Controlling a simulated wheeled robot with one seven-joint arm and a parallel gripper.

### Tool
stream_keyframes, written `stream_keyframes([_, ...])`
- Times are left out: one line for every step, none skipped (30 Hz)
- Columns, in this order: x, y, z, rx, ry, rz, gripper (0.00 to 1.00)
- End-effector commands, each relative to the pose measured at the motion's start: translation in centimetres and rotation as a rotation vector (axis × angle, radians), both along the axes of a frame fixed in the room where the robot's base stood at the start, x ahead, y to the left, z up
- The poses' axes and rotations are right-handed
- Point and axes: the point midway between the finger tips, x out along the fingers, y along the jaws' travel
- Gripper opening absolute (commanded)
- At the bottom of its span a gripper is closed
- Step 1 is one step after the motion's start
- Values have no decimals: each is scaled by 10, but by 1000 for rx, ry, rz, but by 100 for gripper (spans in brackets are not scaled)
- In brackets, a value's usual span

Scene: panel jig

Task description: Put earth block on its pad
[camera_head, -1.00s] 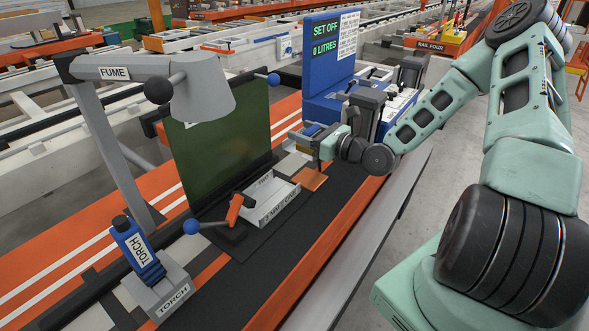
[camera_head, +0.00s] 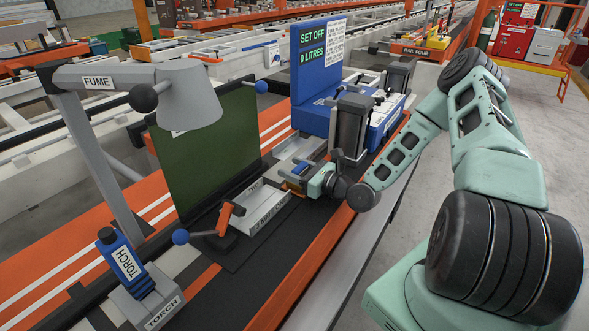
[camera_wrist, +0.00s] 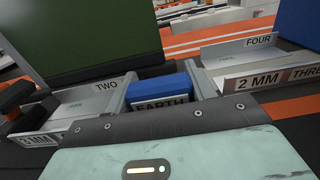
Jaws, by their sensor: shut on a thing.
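The blue earth block (camera_wrist: 160,88), with an EARTH label on its near face, sits between the fingers of my gripper (camera_wrist: 160,98) in the wrist view. One grey finger is on each side, and the jaws are shut on it. In the head view my gripper (camera_head: 296,178) is low over the dark bench strip, just right of the tray marked TWO (camera_head: 262,220). A small orange patch shows at the gripper, and I cannot tell whether it is the pad. The block's underside is hidden, so I cannot tell whether it touches anything.
Grey trays flank the block closely in the wrist view: TWO (camera_wrist: 85,105) on the left and FOUR (camera_wrist: 240,52) on the right. A green screen (camera_head: 205,150) stands behind. The blue SET OFF unit (camera_head: 318,75), orange-handled clamp (camera_head: 226,216) and fume arm (camera_head: 100,150) are nearby.

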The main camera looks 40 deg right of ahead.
Motion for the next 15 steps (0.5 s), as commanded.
stream_keyframes([0,0,0,1,-2,0,17])
stream_keyframes([0,0,-1,1,-2,0,17])
stream_keyframes([0,0,-2,1,-2,0,17])
stream_keyframes([0,0,-3,2,-2,0,17])
stream_keyframes([0,0,-3,1,0,0,60])
stream_keyframes([0,0,-3,1,0,0,71])
stream_keyframes([0,0,-3,1,0,0,76])
stream_keyframes([0,0,-3,1,1,0,76])
stream_keyframes([0,0,-3,1,0,0,76])
stream_keyframes([0,0,-3,1,0,0,76])
stream_keyframes([0,0,-3,1,0,0,76])
stream_keyframes([0,0,-3,1,0,0,76])
stream_keyframes([0,0,-3,1,0,0,76])
stream_keyframes([0,0,-3,1,0,0,76])
stream_keyframes([0,0,-2,0,0,0,76])
